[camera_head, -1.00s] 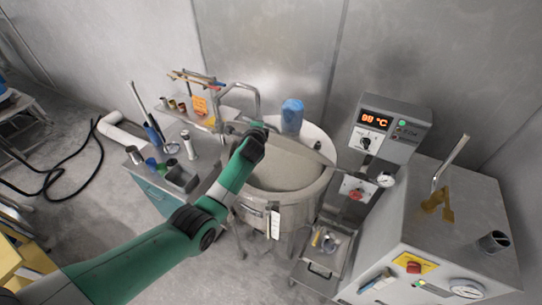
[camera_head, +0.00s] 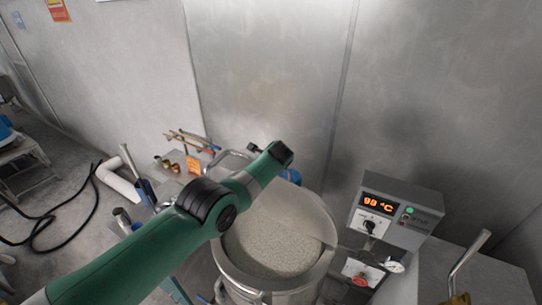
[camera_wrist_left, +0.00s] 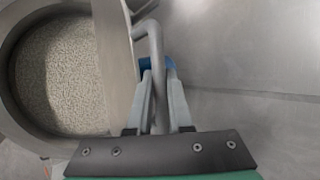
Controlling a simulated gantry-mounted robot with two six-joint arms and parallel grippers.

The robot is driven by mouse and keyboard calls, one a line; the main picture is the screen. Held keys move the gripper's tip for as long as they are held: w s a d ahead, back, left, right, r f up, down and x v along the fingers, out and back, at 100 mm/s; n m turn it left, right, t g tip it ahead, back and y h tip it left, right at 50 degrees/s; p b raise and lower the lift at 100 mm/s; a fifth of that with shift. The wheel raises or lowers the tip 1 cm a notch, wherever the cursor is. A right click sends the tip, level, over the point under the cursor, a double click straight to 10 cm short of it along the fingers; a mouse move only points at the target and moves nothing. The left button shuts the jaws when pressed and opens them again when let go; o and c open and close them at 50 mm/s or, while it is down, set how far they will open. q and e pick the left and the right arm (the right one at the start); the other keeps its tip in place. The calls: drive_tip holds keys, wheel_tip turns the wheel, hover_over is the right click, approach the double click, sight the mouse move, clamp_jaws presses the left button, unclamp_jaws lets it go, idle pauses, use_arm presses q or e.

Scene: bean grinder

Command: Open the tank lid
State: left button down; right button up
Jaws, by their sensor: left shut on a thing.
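The tank (camera_head: 228,268) is a round metal vessel with its top open at the front. Pale granular contents show inside it. The lid (camera_head: 300,205) is a flat metal plate standing raised and tilted across the tank's back part. In the left wrist view the lid (camera_wrist_left: 117,50) shows nearly edge-on beside the tank opening. My left gripper (camera_wrist_left: 158,78) is shut around the lid's grey tubular handle (camera_wrist_left: 154,38). My right gripper is not in view.
A control box (camera_head: 395,215) with a lit display stands right of the tank. A bent metal pipe (camera_head: 228,158) and a table with small items are at left. A bare metal wall closes the back.

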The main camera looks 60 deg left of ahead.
use_arm(q)
drive_tip(key=shift+w, duration=0.1)
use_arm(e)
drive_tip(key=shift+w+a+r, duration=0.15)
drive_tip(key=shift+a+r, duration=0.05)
use_arm(q)
drive_tip(key=c, duration=0.8)
unclamp_jaws()
drive_tip(key=shift+c, duration=0.2)
drive_tip(key=shift+r, duration=0.1)
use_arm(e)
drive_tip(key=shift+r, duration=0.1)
